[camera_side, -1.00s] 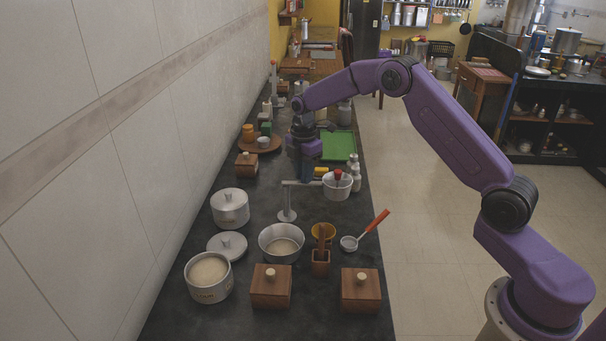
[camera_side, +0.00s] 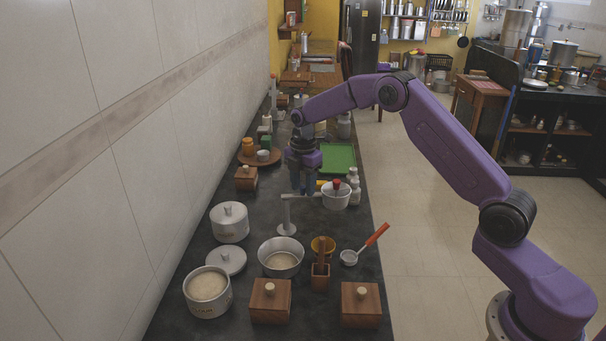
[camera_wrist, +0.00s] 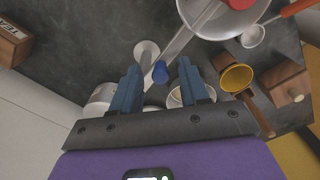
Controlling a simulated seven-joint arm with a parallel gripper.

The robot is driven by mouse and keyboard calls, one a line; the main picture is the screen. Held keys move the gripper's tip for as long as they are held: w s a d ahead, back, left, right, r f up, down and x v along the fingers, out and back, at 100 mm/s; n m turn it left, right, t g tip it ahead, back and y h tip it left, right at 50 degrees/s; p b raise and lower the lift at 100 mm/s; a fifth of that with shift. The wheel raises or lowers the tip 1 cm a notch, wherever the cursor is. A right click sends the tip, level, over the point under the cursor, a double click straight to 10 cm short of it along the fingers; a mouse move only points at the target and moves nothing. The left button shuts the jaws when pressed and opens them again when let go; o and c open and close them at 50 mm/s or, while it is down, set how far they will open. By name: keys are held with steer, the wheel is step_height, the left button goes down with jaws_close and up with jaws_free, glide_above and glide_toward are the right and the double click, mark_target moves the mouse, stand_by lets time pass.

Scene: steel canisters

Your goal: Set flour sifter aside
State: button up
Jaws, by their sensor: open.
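The flour sifter appears to be the pale round vessel with a red knob (camera_side: 335,200), right of my gripper in the side view. In the wrist view its pale bowl (camera_wrist: 215,22) is cut off by the top edge. A pale bar runs from it to a stand with a round base (camera_side: 286,229). My gripper (camera_side: 302,190) is over this bar, fingers pointing down. In the wrist view my gripper (camera_wrist: 160,68) is open, with a small blue peg (camera_wrist: 160,73) visible between its fingertips. I cannot tell whether the fingers touch it.
Nearer the camera stand an open metal pan (camera_side: 281,248), pots (camera_side: 229,222), wooden boxes (camera_side: 361,304) and a red-handled scoop (camera_side: 372,237). Behind are a green tray (camera_side: 338,158) and a round wooden board (camera_side: 274,158). The wall bounds the counter's left; small counter patches are bare.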

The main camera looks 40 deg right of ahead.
step_height(320, 180, up, 17)
steer(key=shift+r, duration=0.15)
stand_by(0.4)
stand_by(0.3)
steer(key=s+a+m, duration=0.2)
steer(key=s+a, duration=0.5)
steer(key=s, duration=0.3)
steer(key=s+a+m, duration=0.2)
steer(key=s+a, duration=0.4)
steer(key=s, duration=0.4)
steer(key=s+d+f+m, duration=0.1)
steer(key=s+d+f, duration=0.1)
steer(key=s, duration=0.6)
steer(key=s+d+f+m, duration=0.1)
steer(key=s+d+f, duration=0.1)
steer(key=s, duration=0.6)
steer(key=s+d+f+m, duration=0.1)
steer(key=s+d+f, duration=0.1)
steer(key=s, duration=0.7)
steer(key=shift+f+m, duration=0.3)
steer(key=shift+f, duration=0.05)
